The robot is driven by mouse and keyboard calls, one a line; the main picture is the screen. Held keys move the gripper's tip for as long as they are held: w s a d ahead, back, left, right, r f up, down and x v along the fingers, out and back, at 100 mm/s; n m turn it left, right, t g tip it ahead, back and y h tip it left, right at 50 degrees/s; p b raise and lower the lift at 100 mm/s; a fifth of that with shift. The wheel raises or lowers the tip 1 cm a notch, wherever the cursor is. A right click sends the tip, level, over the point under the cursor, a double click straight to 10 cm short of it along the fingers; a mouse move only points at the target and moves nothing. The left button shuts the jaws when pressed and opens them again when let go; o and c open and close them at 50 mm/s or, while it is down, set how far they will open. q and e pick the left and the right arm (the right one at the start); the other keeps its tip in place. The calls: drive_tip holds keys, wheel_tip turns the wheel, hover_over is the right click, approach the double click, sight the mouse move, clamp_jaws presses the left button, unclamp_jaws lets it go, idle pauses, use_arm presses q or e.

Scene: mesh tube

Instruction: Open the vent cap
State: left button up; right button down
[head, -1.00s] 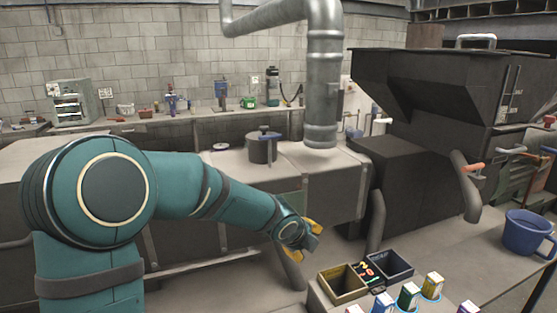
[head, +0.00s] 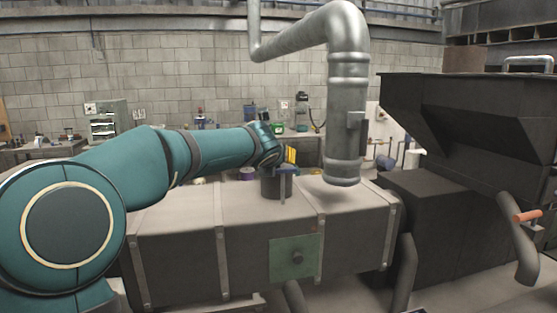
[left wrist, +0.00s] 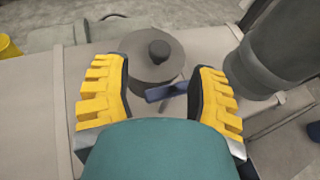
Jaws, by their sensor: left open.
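The vent cap (head: 270,188) appears to be the dark grey round lid on a short cylinder on top of the long duct box (head: 170,222). A blue lever (head: 287,171) sticks out at its side. In the left wrist view the round cap (left wrist: 136,68) shows from above with a dark knob (left wrist: 159,50) and the blue lever (left wrist: 165,91). My left gripper (head: 290,155) is just above the cap in the head view. In the left wrist view its open yellow fingers (left wrist: 160,72) lie to either side of the cap, with nothing held. My right gripper is not in view.
A thick metal pipe (head: 346,120) hangs just right of the cap, close to my left gripper. A green panel (head: 294,258) with a knob is on the duct's front. A dark hopper machine (head: 470,110) stands at the right.

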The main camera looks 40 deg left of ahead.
use_arm(q)
drive_tip(key=x, duration=0.7)
drive_tip(key=shift+p, duration=0.3)
drive_tip(key=shift+c, duration=0.4)
drive_tip(key=shift+s, duration=0.1)
clamp_jaws()
